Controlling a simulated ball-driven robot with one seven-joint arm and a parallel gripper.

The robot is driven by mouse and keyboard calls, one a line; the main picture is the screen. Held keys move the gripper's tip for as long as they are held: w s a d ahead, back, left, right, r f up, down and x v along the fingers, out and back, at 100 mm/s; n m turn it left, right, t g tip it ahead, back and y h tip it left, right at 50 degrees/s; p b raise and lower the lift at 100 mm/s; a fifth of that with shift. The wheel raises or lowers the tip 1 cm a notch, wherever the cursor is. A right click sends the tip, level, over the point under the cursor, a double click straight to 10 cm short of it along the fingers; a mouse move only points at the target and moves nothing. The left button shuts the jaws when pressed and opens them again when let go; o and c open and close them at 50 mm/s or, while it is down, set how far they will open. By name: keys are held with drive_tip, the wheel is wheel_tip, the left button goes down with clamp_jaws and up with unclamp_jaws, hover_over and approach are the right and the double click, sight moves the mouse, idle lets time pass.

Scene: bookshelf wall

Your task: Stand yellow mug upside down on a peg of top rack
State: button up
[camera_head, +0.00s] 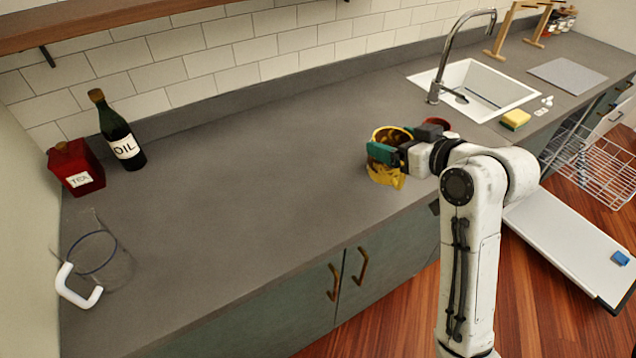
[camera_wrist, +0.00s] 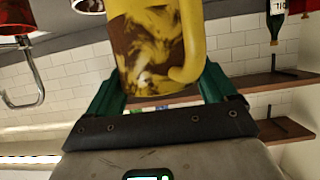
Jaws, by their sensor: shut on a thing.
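The yellow mug (camera_head: 385,176), with dark brown patches, is held above the counter in the head view, its rim facing up. In the wrist view the mug (camera_wrist: 150,45) sits between the green fingers, its handle on the right side. My gripper (camera_head: 388,153) is shut on it; the fingers also show in the wrist view (camera_wrist: 160,92). The top rack (camera_head: 600,172) is a white wire rack pulled out at the right, far from my gripper. Its pegs are too small to tell apart.
An open door panel (camera_head: 575,240) with a small blue block (camera_head: 620,258) lies low below the rack. A red object (camera_head: 436,121) is partly hidden behind my gripper. The sink (camera_head: 485,88), faucet (camera_head: 455,50) and sponge (camera_head: 515,119) are at right. The left-middle counter is clear.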

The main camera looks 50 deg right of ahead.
drive_tip(key=shift+w+a+f+p, duration=0.4)
drive_tip(key=shift+w+a+f, duration=0.35)
drive_tip(key=shift+w+f, duration=1.3)
drive_tip(key=shift+w+a+f+p, duration=0.45)
drive_tip(key=shift+w+a+f, duration=0.35)
drive_tip(key=shift+w+f, duration=1.2)
drive_tip(key=shift+w+a+f+p, duration=0.4)
drive_tip(key=shift+w+a+f, duration=0.35)
drive_tip(key=shift+w+f, duration=1.25)
drive_tip(key=shift+s+f, duration=0.1)
drive_tip(key=shift+f, duration=0.05)
drive_tip(key=shift+f, duration=0.15)
drive_tip(key=o, duration=1.6)
